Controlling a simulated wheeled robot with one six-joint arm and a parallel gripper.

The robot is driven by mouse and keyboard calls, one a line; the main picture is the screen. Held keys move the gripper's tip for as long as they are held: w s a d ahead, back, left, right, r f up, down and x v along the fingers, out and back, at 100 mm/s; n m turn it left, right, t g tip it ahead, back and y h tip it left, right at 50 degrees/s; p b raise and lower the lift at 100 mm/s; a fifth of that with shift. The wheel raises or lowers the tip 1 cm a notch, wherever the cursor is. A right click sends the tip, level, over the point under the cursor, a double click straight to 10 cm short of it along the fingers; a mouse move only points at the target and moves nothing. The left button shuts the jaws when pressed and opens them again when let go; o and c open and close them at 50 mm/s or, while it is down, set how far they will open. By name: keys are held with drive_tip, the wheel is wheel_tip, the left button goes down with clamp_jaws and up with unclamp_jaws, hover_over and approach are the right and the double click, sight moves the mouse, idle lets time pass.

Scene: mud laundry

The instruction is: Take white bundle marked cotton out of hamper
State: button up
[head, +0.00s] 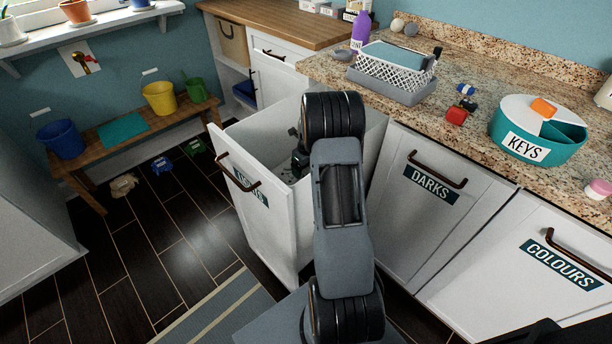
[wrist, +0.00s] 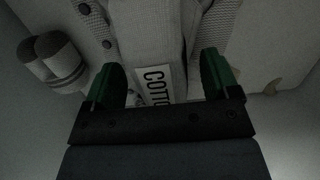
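The white bundle (wrist: 150,35) lies in the hamper. Its label (wrist: 155,85) reads "COTTO", with the rest hidden by my gripper. My gripper (wrist: 160,78) is in the hamper with its green fingers apart, one on each side of the label. I cannot tell whether either finger touches cloth. The hamper (head: 262,215) is a white pull-out bin, standing open; its front label is partly covered by its handle. In the head view my arm hides most of the hamper's inside, and the bundle does not show.
Inside the hamper, a grey rolled pair (wrist: 52,62) lies at left and a buttoned grey knit (wrist: 95,22) lies beside the bundle. The closed DARKS front (head: 425,200) and granite counter (head: 470,75) are at right. Dark floor (head: 195,250) is open at left.

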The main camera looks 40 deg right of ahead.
drive_tip(key=c, duration=1.3)
wheel_tip(320, 180, up, 45)
drive_tip(key=p, duration=2.9)
drive_tip(key=shift+f+p, duration=0.2)
drive_tip(key=shift+p, duration=0.2)
drive_tip(key=shift+s, duration=0.1)
drive_tip(key=s+a+b, duration=0.1)
drive_tip(key=s, duration=0.2)
drive_tip(key=s+a+b, duration=0.1)
drive_tip(key=s+a, duration=0.1)
drive_tip(key=s, duration=0.1)
drive_tip(key=s+a+b, duration=0.1)
drive_tip(key=s, duration=0.1)
drive_tip(key=shift+s+a, duration=0.15)
drive_tip(key=shift+s, duration=0.25)
